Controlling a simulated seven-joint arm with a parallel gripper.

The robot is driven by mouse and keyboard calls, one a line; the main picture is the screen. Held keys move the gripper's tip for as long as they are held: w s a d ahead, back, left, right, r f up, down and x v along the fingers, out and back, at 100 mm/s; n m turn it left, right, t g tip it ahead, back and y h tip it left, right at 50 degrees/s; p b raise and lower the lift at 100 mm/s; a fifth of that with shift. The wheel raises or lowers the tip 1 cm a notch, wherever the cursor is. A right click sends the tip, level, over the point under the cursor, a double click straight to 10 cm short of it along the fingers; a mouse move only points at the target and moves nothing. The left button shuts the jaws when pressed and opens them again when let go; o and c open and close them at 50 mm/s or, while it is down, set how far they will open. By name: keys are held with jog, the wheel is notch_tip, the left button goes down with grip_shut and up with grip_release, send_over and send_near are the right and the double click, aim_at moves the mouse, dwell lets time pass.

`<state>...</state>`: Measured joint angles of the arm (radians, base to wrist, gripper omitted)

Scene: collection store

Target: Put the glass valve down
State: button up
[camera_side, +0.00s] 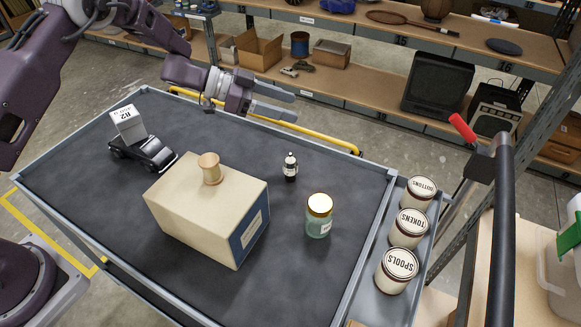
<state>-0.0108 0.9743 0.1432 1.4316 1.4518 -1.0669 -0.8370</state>
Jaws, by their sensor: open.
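My gripper (284,104) is open with nothing between its fingers. It is above the far edge of the dark cart top (215,125), pointing right. A small upright black-and-white piece (290,167) stands on the cart top, below and apart from the gripper; it may be the glass valve, but it is too small to be sure. A greenish glass jar (319,216) with a gold lid stands in front of it, to the right.
A large cream box (195,210) with a wooden spool (209,168) on top stands mid-cart. A black toy truck (142,150) carries a white block (128,124). A yellow rail (330,140) runs behind.

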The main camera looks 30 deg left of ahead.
jog(key=w+a+r+n+t+y, duration=0.1)
jog(key=w+a+n+t+y, duration=0.4)
jog(key=w+n, duration=0.4)
jog(key=n+g+y, duration=0.3)
jog(key=n+g, duration=0.9)
jog(key=n, duration=1)
send_over(291, 156)
jog(key=f, duration=0.3)
jog(key=shift+s+a+f, duration=0.1)
jog(key=shift+s+a, duration=0.15)
jog(key=shift+a, duration=0.05)
jog(key=x, duration=0.3)
jog(key=a+x, duration=0.1)
jog(key=x, duration=0.3)
jog(key=w+x, duration=0.1)
jog(key=x, duration=0.2)
jog(key=shift+a+f, duration=0.35)
jog(key=shift+f, duration=0.05)
